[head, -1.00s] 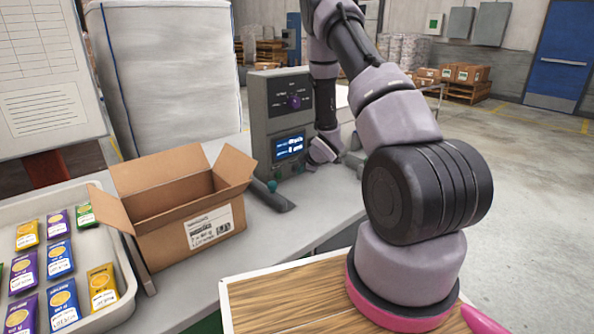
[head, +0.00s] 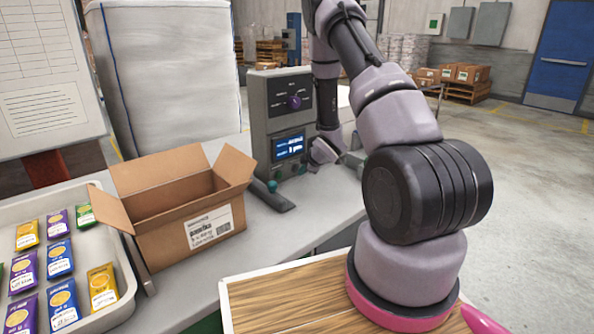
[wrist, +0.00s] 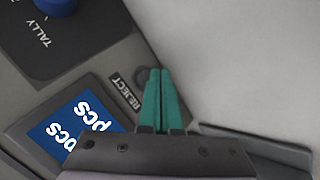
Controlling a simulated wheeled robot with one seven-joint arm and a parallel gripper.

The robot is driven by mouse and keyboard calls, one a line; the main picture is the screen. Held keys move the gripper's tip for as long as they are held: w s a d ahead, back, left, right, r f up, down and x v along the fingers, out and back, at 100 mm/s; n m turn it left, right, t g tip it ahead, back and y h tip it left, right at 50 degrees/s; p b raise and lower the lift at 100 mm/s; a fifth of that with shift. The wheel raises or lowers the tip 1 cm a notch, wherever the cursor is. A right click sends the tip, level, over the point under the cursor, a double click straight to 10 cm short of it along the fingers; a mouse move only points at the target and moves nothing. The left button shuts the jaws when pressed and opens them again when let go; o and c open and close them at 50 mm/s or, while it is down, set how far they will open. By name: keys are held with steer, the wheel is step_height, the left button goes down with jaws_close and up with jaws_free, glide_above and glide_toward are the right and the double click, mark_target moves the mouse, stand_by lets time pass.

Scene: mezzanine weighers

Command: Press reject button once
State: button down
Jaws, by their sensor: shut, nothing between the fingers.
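The grey weigher console (head: 260,115) stands on the bench with a dial and a lit screen. In the wrist view, a REJECT label (wrist: 125,93) sits beside the screen, and a small dark round reject button (wrist: 142,76) shows just past it. My gripper (wrist: 160,72) is shut and empty, its teal fingers together. The fingertips are just right of the button in the picture and may overlap its edge; I cannot tell whether they touch it. In the head view, the end of my arm is at the console's right side, with the fingertips not clearly visible.
A blue TALLY knob (wrist: 57,5) and the screen (wrist: 72,128) lie left of my fingers. An open cardboard box (head: 190,235) stands in front of the console on the bench, beside a tray (head: 122,262) of colourful packets. The bench to the box's right is mostly clear.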

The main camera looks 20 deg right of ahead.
steer(key=shift+s+d, duration=0.15)
steer(key=shift+s, duration=0.1)
steer(key=shift+s+d, duration=0.3)
steer(key=shift+s, duration=0.45)
steer(key=shift+s+d, duration=0.3)
steer(key=shift+s, duration=0.45)
steer(key=shift+s+d, duration=0.3)
steer(key=shift+s, duration=0.45)
steer(key=s+r+m+h, duration=0.25)
steer(key=r+m, duration=0.25)
steer(key=r, duration=0.9)
steer(key=s+r+m+h, duration=0.1)
steer(key=s+r+m, duration=0.3)
steer(key=r, duration=1)
steer(key=s+a+r+m+y, duration=0.1)
steer(key=s+a+r+m, duration=0.2)
steer(key=s, duration=0.5)
steer(key=s+a+r+m+g+y, duration=0.1)
steer(key=s+a+r+m, duration=0.2)
steer(key=s+r, duration=0.3)
steer(key=s+a+r+m+y, duration=0.1)
steer(key=s+a+r+m, duration=0.2)
steer(key=s, duration=0.7)
step_height(320, 180, up, 2)
steer(key=shift+s+a+r+m+g+y, duration=0.3)
steer(key=shift+s+a+y, duration=0.1)
steer(key=shift+a, duration=0.5)
